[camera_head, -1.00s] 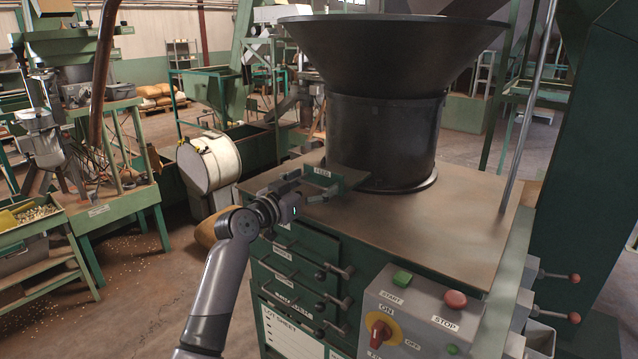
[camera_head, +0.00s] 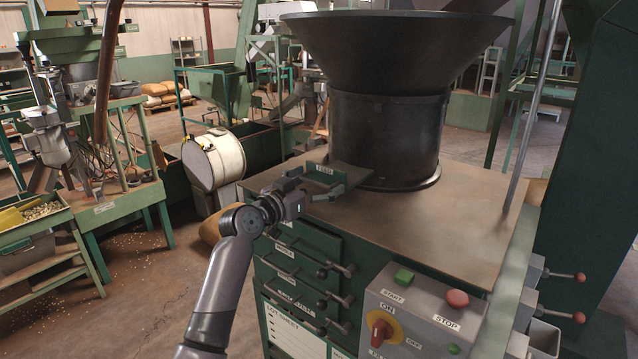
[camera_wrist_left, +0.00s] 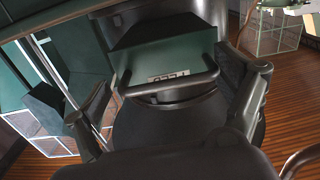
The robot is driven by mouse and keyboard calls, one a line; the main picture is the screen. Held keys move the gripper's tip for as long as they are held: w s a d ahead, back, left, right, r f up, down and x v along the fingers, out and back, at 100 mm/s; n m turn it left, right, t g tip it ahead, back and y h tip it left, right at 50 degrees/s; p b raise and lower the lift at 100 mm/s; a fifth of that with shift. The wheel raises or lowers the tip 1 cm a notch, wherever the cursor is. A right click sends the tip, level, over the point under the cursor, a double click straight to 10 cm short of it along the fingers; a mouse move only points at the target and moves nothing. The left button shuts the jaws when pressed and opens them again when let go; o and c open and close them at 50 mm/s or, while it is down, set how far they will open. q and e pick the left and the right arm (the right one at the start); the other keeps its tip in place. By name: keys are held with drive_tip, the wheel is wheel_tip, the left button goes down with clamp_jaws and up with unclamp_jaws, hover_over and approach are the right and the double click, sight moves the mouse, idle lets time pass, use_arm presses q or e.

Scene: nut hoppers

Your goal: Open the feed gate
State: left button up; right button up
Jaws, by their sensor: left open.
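The feed gate (camera_head: 338,171) is a green plate at the foot of the black hopper (camera_head: 385,130), on the left side of the machine top. Its FEED label and dark bar handle (camera_wrist_left: 168,88) show in the left wrist view, where the green gate face (camera_wrist_left: 165,58) fills the upper middle. My left gripper (camera_head: 322,182) is open at the gate, one finger on each side of the handle. In the left wrist view the fingers (camera_wrist_left: 170,92) stand apart from the handle's ends. My right gripper is not in view.
The brown machine top (camera_head: 440,225) is clear right of the hopper. Below are green drawers (camera_head: 305,265) with handles and a grey control box (camera_head: 410,310) with start and stop buttons. A white drum (camera_head: 213,162) stands behind my left arm.

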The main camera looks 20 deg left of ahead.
use_arm(q)
drive_tip(key=shift+a, duration=0.4)
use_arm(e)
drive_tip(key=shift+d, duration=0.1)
use_arm(q)
drive_tip(key=shift+s+a+f, duration=0.25)
drive_tip(key=shift+s+f, duration=0.15)
drive_tip(key=shift+f, duration=0.05)
drive_tip(key=r+v, duration=0.1)
drive_tip(key=v, duration=1)
drive_tip(key=shift+d, duration=0.45)
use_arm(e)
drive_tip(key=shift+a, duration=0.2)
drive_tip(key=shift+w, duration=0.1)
